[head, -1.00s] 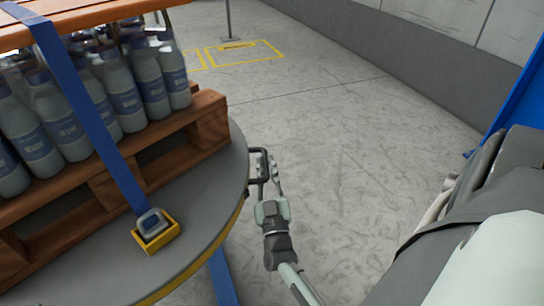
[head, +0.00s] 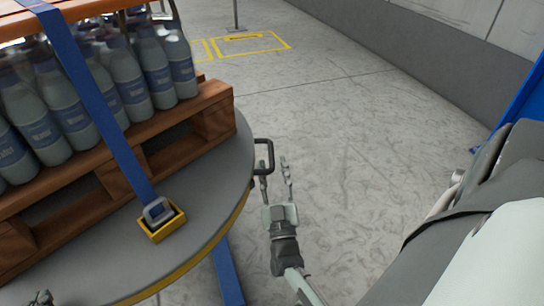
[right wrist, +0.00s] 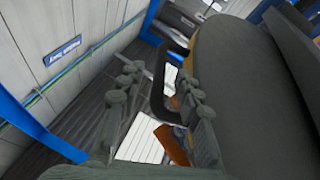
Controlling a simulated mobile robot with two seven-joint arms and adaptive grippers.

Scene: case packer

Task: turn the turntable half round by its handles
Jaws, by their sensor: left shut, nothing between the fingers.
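The round grey turntable (head: 205,215) with a yellow rim fills the left of the head view. A dark loop handle (head: 271,153) sticks out from its right edge. My right gripper (head: 275,165) is open at the outer end of this handle. In the right wrist view, the handle (right wrist: 158,92) shows between the two spread fingers of my right gripper (right wrist: 160,88); I cannot tell whether they touch it. Only the tip of my left gripper (head: 42,297) shows, at the bottom left edge of the head view; it is shut. Any other handle is out of view.
A wooden pallet (head: 215,122) with several bottles (head: 125,80) stands on the turntable. A blue strap (head: 100,105) runs down to a yellow buckle bracket (head: 162,224). Clear grey floor (head: 350,130) lies to the right, up to a wall.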

